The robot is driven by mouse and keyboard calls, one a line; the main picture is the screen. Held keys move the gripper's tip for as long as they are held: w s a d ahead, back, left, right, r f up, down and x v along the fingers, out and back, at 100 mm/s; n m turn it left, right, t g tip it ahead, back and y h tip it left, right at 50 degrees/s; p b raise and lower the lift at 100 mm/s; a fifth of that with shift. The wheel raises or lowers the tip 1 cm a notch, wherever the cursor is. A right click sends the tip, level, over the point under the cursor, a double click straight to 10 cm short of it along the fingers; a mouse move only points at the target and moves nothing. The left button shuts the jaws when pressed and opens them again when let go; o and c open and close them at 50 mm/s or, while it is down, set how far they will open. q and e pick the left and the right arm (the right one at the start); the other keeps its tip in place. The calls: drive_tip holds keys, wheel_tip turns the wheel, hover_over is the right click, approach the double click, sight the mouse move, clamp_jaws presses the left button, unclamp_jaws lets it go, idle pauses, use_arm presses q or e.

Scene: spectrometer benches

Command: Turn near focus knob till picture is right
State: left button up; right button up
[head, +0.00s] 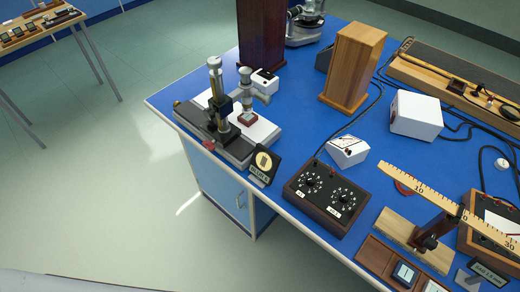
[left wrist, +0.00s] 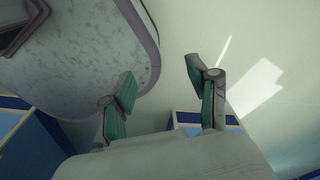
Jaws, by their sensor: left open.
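An optical instrument (head: 217,105) with an upright post stands on a grey base at the left end of the blue bench. A second short column (head: 247,95) stands beside it on a white plate. A small red part (head: 208,145) shows at the base's near edge. I cannot tell which part is the near focus knob. A small dark sign (head: 263,164) with a pale picture patch stands in front of the instrument. My left gripper (left wrist: 161,80) is open and empty over the floor, away from the instrument. Neither gripper shows in the head view.
The blue bench (head: 172,93) also holds a dark box with two dials (head: 325,196), a wooden block (head: 353,66), a white box (head: 415,114), a small white meter (head: 347,150) and a yellow ruler (head: 420,188). Cables run across it. The floor (head: 105,190) left of the bench is clear.

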sight(207, 116)
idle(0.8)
